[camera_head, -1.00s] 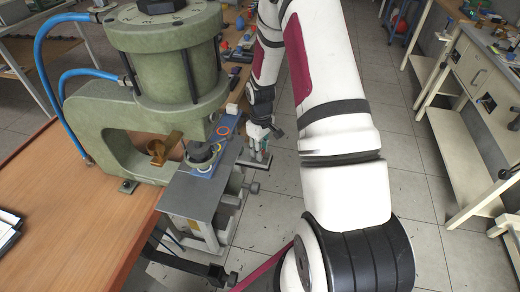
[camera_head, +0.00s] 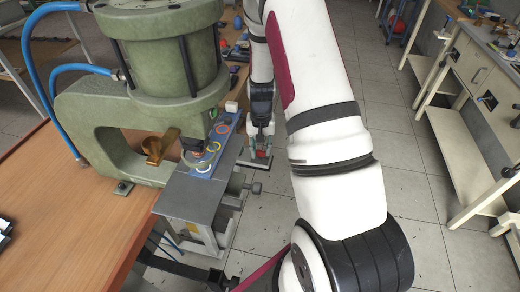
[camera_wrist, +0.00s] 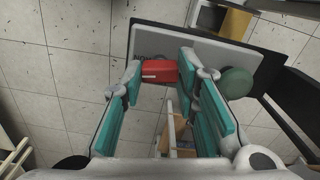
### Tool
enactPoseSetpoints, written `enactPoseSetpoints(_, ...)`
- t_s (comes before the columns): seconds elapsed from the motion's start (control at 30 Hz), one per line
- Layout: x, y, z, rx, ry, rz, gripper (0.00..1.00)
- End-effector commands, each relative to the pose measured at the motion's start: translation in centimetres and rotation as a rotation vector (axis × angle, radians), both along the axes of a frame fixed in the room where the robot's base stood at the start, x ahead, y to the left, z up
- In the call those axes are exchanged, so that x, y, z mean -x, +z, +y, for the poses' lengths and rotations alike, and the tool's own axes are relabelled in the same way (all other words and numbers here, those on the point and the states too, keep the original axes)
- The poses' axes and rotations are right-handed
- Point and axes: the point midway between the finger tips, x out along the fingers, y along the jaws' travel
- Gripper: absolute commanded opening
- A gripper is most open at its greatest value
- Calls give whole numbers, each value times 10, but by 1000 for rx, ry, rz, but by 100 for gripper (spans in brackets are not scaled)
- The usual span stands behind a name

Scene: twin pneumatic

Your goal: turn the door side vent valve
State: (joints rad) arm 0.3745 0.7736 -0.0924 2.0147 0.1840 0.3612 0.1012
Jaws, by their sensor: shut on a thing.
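The red valve handle (camera_wrist: 158,71) is a small block with a pale line across it. It stands out from a grey, dark-edged plate (camera_wrist: 225,50) in the wrist view. My gripper (camera_wrist: 161,70) has its teal fingers on both sides of the red handle, shut on it at the fingertips. In the head view, my gripper (camera_head: 261,143) reaches down beside the right end of the press bench, and the handle is too small there to make out clearly.
A green round knob (camera_wrist: 236,82) sits close to my right finger. A green press (camera_head: 160,60) stands on a wooden table (camera_head: 80,225), with a blue strip (camera_head: 221,131) on the bench.

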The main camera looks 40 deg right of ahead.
Motion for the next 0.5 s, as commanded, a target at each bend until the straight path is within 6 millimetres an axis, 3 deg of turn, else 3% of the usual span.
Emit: enactPoseSetpoints(0.5, -1, 0, 0, 1, -201, -2, 0)
